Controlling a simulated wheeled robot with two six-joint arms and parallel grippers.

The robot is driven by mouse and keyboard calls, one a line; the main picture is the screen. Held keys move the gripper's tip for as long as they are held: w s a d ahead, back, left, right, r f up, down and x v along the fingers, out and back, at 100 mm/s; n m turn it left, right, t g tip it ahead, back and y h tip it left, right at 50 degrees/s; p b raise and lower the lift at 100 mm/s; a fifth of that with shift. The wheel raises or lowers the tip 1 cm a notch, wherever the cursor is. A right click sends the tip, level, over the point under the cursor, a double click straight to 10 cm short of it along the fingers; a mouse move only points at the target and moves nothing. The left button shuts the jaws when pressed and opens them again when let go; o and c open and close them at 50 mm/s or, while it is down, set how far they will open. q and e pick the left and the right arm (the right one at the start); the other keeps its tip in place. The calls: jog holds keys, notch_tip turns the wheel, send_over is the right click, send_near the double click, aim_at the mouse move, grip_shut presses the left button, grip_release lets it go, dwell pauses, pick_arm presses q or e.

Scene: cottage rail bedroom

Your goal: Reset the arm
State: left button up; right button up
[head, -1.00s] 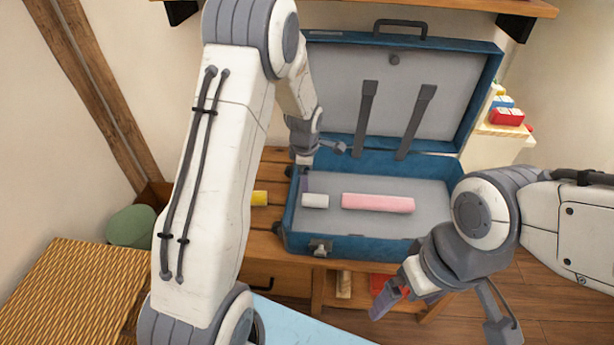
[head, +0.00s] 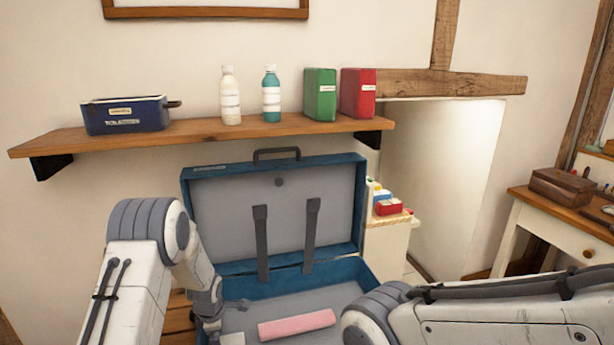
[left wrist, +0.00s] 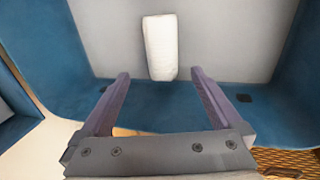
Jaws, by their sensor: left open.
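My left gripper (left wrist: 160,92) is open and empty in the left wrist view, its two fingers spread at the edge of the blue suitcase (left wrist: 60,60). A white roll (left wrist: 160,48) lies on the grey lining beyond the fingertips, apart from them. In the head view the left arm hangs down at the suitcase's left side, and the white roll (head: 232,338) shows at the bottom edge. A pink roll (head: 297,325) lies inside the open suitcase (head: 350,268). My right arm comes in from the right; its gripper is outside the picture.
A wooden shelf (head: 200,132) above the suitcase holds a blue box (head: 125,115), a white bottle (head: 230,96), a teal bottle (head: 271,94), a green box (head: 320,95) and a red box (head: 358,93). A desk (head: 560,215) stands at the right.

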pick_arm(q)
jog(key=shift+b+x, duration=0.45)
jog(key=shift+x, duration=0.5)
jog(key=shift+f+b, duration=0.5)
jog(key=shift+b, duration=0.05)
jog(key=shift+r+p, duration=0.4)
jog(key=shift+p, duration=0.05)
